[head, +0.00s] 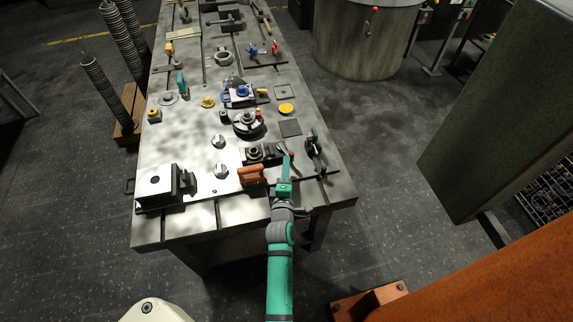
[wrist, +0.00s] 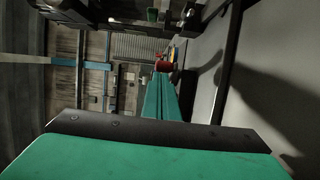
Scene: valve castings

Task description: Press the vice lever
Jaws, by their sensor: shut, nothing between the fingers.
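A dark vice (head: 262,153) sits on the workbench near its front right. A lever with a red tip (head: 292,153) shows at its right end; I take this for the vice lever. My gripper (head: 287,159) is over the bench's front part, fingers together and empty, its tips close beside the red tip. In the wrist view my green fingers (wrist: 161,95) point forward, shut. A red thing (wrist: 163,66) shows just beyond their tips. I cannot tell whether they touch it. Most of the lever's shaft is hidden.
An orange block (head: 252,174) lies left of my gripper. A green-knobbed lever fixture (head: 314,147) stands to the right. A grey block fixture (head: 158,185) is at the bench's front left. More parts crowd the bench (head: 232,205) further back; its front strip is mostly clear.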

